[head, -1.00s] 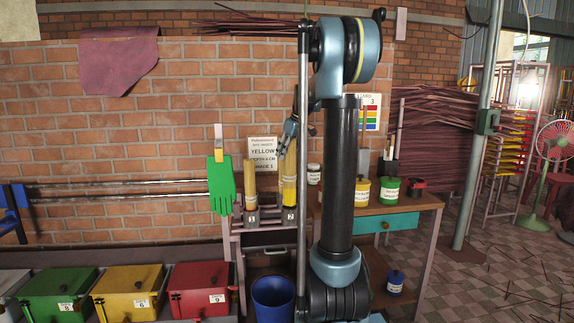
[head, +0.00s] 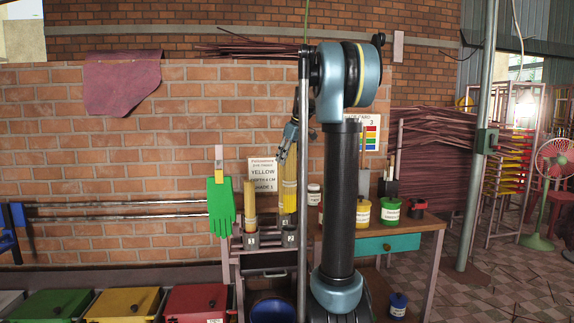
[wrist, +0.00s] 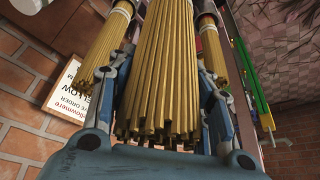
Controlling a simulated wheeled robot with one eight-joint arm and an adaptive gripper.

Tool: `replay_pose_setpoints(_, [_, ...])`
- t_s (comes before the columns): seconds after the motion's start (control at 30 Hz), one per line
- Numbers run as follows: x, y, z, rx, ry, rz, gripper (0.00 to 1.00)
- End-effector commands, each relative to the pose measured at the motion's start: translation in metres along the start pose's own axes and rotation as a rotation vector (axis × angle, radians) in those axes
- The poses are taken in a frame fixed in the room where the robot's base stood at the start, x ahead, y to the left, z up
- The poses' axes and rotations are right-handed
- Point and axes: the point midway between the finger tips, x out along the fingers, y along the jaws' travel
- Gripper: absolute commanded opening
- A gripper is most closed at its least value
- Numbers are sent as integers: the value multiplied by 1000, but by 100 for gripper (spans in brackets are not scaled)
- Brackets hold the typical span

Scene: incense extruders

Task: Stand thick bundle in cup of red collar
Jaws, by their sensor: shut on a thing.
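A thick yellow bundle of sticks (wrist: 163,75) fills the middle of the wrist view, between the fingers of my gripper (wrist: 170,100). My gripper is shut on it. In the head view my gripper (head: 288,142) is at the bundle's upper part, and the bundle (head: 289,188) hangs upright above the right-hand cups of the stand (head: 289,240). A second bundle (head: 250,200) stands in the left cup (head: 251,238). The wrist view shows one bundle to the left (wrist: 103,50) and one to the right (wrist: 213,50). I cannot make out a red collar; my arm hides part of the stand.
A green glove (head: 220,208) hangs left of the stand. A sign reading YELLOW (head: 262,174) is on the wall behind. Jars (head: 390,208) stand on the table to the right. A blue bin (head: 272,309) and a red box (head: 197,303) are below.

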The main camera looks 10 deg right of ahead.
Motion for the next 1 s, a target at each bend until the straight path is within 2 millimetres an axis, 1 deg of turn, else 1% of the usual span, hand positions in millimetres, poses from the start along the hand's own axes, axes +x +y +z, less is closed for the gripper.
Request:
replay_pose_setpoints(0.7, [-42, 0, -18, 0, 0, 0, 0])
replay_pose_setpoints(0.83, [-48, 0, -20, 0, 0, 0, 0])
replay_pose_setpoints(1.0, [-49, 0, -20, 0, 0, 0, 0])
